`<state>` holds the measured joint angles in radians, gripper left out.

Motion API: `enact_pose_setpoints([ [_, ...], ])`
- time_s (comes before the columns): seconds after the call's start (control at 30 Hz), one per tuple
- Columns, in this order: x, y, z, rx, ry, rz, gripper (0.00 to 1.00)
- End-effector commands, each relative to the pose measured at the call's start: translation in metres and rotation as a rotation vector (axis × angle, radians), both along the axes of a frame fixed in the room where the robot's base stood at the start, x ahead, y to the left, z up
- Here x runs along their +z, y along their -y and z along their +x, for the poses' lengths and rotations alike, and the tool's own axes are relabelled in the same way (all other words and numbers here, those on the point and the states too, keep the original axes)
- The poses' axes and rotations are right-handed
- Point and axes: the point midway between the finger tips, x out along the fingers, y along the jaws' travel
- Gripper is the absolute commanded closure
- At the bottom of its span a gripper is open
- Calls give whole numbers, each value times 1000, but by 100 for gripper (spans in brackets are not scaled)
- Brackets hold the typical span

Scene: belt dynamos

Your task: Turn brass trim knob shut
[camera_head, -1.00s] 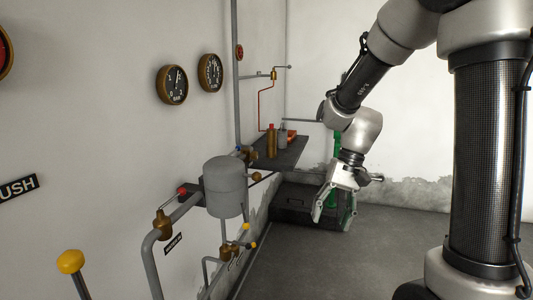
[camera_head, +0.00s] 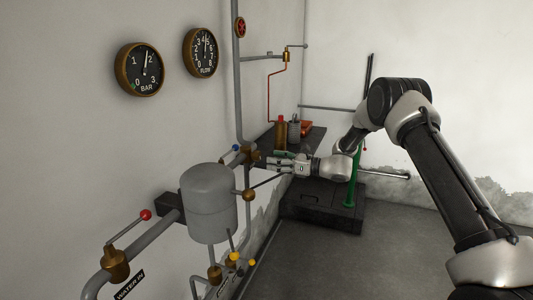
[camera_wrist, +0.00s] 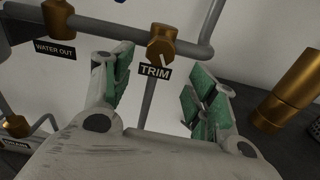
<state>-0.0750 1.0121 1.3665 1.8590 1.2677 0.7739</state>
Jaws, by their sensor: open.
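The brass trim knob (camera_wrist: 161,45) shows in the wrist view, on a grey pipe above a black TRIM label (camera_wrist: 155,71). It has a pale pointer line on its face. My gripper (camera_wrist: 158,75) is open and empty, its green-padded fingers spread to either side of the label. The knob lies beyond the fingertips, apart from them and towards the top of the picture. In the head view my gripper (camera_head: 279,161) reaches left to the wall pipes behind the grey tank (camera_head: 209,204). I cannot make out the trim knob there.
A brass cylinder (camera_wrist: 290,88) stands right of my gripper in the wrist view. A brass WATER OUT valve (camera_wrist: 57,16) is at upper left. In the head view, a dark shelf (camera_head: 310,138) is behind my gripper and a black box (camera_head: 322,205) stands below.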

Motion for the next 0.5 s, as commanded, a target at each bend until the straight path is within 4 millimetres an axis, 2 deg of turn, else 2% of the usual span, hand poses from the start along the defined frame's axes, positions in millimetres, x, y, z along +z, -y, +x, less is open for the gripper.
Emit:
enact_pose_setpoints([
  [0.07,7,-1,3,-16,-53,51,42],
  [0.23,8,-11,5,-11,-93,66,42],
  [0.5,7,-53,20,-9,-92,64,42],
])
